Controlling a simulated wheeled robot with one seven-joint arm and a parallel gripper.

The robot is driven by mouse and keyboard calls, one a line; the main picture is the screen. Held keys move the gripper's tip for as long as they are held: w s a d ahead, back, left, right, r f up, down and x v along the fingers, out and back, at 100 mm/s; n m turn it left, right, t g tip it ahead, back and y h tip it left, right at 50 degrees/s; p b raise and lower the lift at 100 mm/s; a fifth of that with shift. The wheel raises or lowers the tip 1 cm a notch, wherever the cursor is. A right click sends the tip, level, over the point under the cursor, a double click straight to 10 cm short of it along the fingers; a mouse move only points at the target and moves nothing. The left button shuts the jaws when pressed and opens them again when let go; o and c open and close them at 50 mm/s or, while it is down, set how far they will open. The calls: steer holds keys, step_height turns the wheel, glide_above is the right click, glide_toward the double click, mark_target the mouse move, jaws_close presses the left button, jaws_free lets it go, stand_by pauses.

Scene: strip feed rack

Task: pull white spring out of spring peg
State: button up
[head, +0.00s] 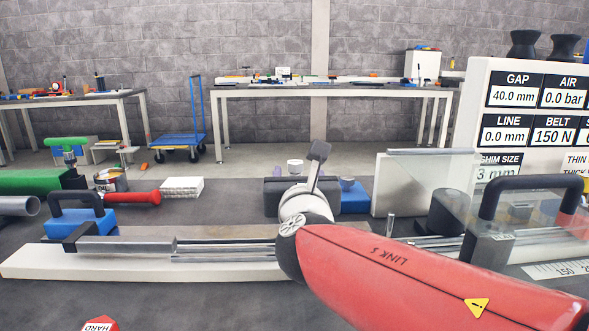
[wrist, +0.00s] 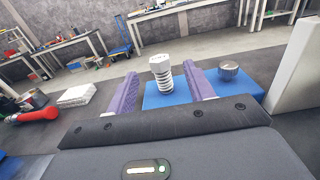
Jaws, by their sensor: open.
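The white spring (wrist: 157,97) stands upright over a blue block in the wrist view, with a pale hexagonal cap (wrist: 161,63) on top. The peg inside it cannot be told apart. My gripper (wrist: 160,72) is open, its two purple fingers on either side of the spring. Gaps show between the fingers and the spring, though depth is hard to judge. In the head view the pale cap (head: 295,166) shows above my dark gripper body (head: 285,197); the coils are hidden.
A grey round knob (wrist: 228,72) stands right of the fingers on the blue block (wrist: 207,84). A pale panel (head: 405,186) rises farther right. A red-handled tool (head: 135,197) and a white stack (head: 181,187) lie to the left. Long rails (head: 222,250) run in front.

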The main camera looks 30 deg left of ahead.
mark_target(296, 168)
steer(key=x, duration=0.6)
steer(key=shift+w+a+f+p, duration=0.2)
steer(key=shift+w+f+p, duration=0.05)
steer(key=shift+p, duration=0.15)
steer(key=c, duration=1)
steer(key=shift+c, duration=0.4)
steer(key=shift+r, duration=0.1)
step_height(296, 168, up, 13)
